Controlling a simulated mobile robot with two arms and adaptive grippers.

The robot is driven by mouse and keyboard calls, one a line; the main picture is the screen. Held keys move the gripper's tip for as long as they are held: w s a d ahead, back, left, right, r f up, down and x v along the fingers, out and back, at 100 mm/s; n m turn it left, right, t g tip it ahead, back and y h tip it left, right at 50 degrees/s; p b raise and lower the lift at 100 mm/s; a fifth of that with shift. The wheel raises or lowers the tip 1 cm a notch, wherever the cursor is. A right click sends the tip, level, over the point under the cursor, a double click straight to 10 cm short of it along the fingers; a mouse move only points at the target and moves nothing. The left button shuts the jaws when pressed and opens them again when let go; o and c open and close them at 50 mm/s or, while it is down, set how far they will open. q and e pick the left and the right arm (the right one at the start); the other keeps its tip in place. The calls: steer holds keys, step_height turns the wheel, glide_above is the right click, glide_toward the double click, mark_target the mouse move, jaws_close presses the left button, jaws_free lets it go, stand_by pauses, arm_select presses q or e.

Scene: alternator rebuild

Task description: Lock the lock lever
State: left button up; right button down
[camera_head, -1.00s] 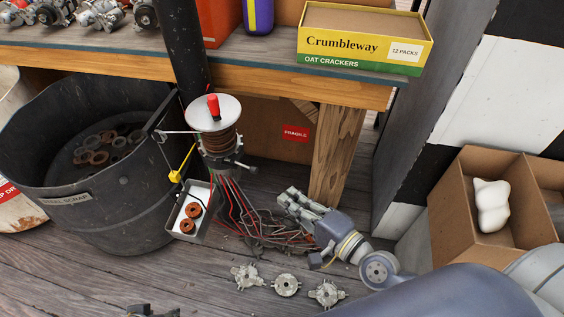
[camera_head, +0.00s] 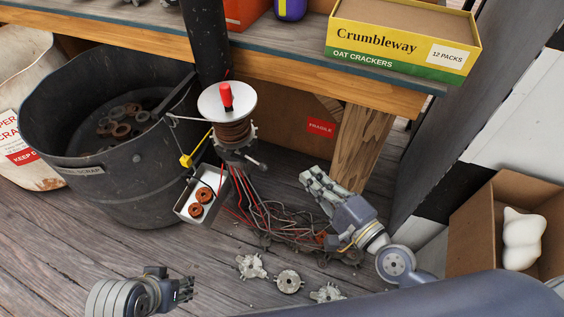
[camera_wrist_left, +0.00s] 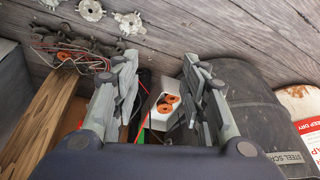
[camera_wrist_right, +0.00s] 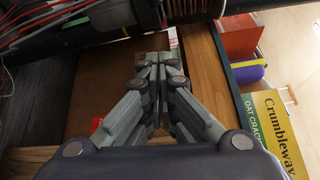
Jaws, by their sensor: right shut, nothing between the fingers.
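The winding unit stands against the black post, with a white disc (camera_head: 240,101), a red knob (camera_head: 226,96) and a copper-wound spool (camera_head: 234,132). A short grey lever (camera_head: 252,162) sticks out below the spool, and a yellow-handled arm (camera_head: 192,156) hangs at its left. I cannot tell for sure which is the lock lever. My right gripper (camera_head: 308,178) is to the right of the unit, apart from it. In the right wrist view its fingers (camera_wrist_right: 160,62) are together and empty. My left gripper (camera_head: 190,288) is low at front left, its fingers (camera_wrist_left: 165,72) wide apart and empty.
Red and grey wires (camera_head: 268,218) run below. The bench edge (camera_head: 300,75) is above, its wooden leg (camera_head: 362,150) behind my right gripper.

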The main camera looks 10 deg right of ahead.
mark_target(254, 162)
arm_select(q)
steer(key=p+x, duration=0.2)
steer(key=x, duration=0.5)
steer(key=shift+s+f, duration=0.3)
steer(key=shift+f, duration=0.05)
arm_select(e)
steer(key=w+a, duration=0.4)
steer(key=a, duration=0.2)
steer(key=shift+w+a, duration=0.35)
steer(key=shift+a, duration=0.05)
arm_select(q)
steer(key=shift+w+d, duration=0.15)
arm_select(e)
steer(key=shift+r, duration=0.15)
